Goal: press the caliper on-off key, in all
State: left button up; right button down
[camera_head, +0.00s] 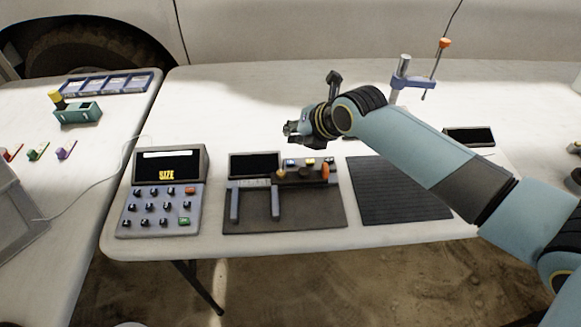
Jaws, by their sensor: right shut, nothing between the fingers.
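The caliper (246,185) lies on a dark base plate (305,216) in the middle of the table. It has a black screen (254,165), two grey jaws pointing toward me and an orange knob (325,174) at its right end. A row of small coloured keys (308,161) runs along its upper right part; I cannot read which is the on-off key. My right gripper (290,131) is shut and empty. It shows just beyond the key row, apparently above the table; its exact height is unclear. My left gripper is not in view.
A keypad console (163,193) showing "SIZE" stands left of the caliper. A dark ribbed mat (398,190) lies to its right, beneath my right arm. A stand with an orange knob (445,43) rises behind. A side table (28,190) at left holds small coloured items.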

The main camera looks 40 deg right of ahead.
aim_at(293, 160)
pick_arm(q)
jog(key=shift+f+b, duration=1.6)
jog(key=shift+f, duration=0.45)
pick_arm(e)
jog(key=shift+f, duration=2.35)
jog(key=shift+f, duration=0.1)
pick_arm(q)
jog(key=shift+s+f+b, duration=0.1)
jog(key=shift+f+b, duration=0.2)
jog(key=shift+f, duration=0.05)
pick_arm(e)
jog(key=shift+f, duration=0.3)
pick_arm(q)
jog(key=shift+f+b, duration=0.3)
pick_arm(e)
jog(key=shift+f, duration=0.35)
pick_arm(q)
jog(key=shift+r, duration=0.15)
pick_arm(e)
jog(key=shift+r, duration=0.15)
pick_arm(q)
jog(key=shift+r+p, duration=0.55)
jog(key=shift+p, duration=0.15)
pick_arm(e)
jog(key=shift+r, duration=0.65)
notch_tip(293, 160, up, 5)
jog(key=p, duration=0.4)
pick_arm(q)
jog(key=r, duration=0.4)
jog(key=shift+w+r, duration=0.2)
